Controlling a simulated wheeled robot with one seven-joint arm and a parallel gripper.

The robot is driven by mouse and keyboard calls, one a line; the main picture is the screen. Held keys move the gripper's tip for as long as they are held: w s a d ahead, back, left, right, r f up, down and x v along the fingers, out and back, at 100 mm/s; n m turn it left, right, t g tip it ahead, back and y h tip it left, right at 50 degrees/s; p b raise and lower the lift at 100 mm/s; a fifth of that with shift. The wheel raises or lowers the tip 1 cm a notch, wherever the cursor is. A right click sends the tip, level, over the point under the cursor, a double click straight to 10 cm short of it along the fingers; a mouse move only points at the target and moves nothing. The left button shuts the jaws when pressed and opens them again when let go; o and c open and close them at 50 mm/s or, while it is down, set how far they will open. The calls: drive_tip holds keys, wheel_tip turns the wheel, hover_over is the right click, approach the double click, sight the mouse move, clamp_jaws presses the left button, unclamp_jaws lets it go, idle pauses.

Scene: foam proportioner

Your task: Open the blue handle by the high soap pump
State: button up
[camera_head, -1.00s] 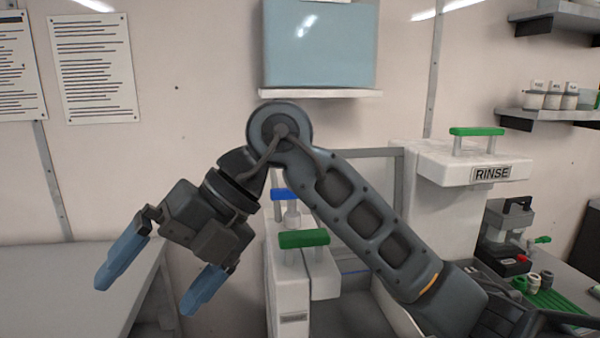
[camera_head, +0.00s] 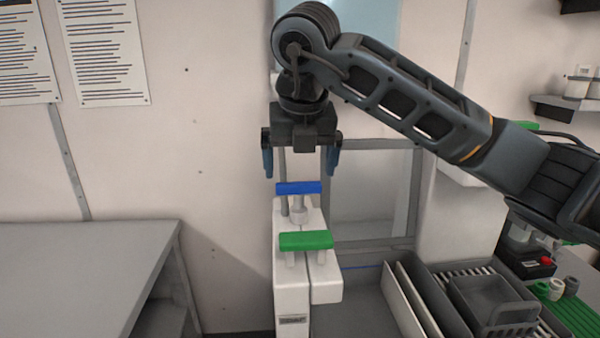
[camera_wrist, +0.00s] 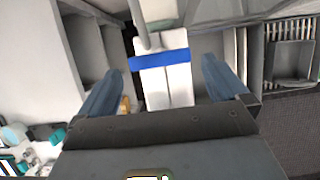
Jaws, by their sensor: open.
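The blue handle (camera_head: 299,188) is a short horizontal bar on the white pump unit (camera_head: 292,270), behind and above a green handle (camera_head: 306,240). My gripper (camera_head: 301,172) points down just above the blue handle in the head view, its blue fingers spread wider than the bar. In the wrist view the blue handle (camera_wrist: 158,60) lies across the picture, ahead of and between the open fingertips (camera_wrist: 160,75). No contact with the handle shows. The gripper is empty.
A grey counter (camera_head: 80,265) stands at the left. A sink basin with racks and a dark basket (camera_head: 490,300) is at the lower right. A framed panel (camera_head: 372,195) stands behind the unit.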

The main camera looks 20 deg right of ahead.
sight(299, 183)
drive_tip(key=shift+p+x, duration=0.3)
drive_tip(key=shift+x, duration=1.55)
drive_tip(key=shift+c, duration=0.5)
drive_tip(key=c, duration=0.7)
drive_tip(key=shift+o, duration=0.2)
